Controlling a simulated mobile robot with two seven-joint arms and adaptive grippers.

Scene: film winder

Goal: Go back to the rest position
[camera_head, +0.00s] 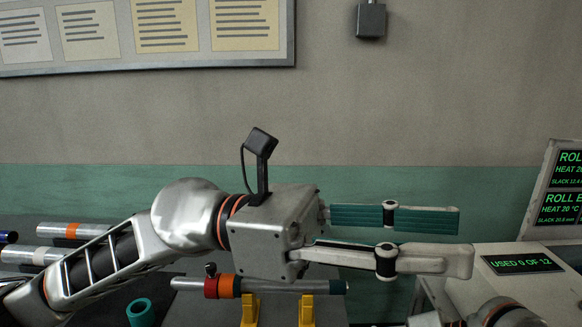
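My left gripper (462,240) reaches in from the left and points to the right, above the work surface. Its two fingers are apart, with nothing visible between them. It is in front of the green band on the wall and left of the white console. My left arm crosses the lower left of the view. At the bottom right edge only a rounded metal part of my own body shows; my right gripper's fingers cannot be seen.
A roller with red and orange collars (222,286) rests on yellow supports (249,311) below my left gripper. Several banded rollers (73,230) lie at left, near a teal ring (141,313). A console screen reads "USED 0 OF 12" (522,264); a display (566,190) stands behind.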

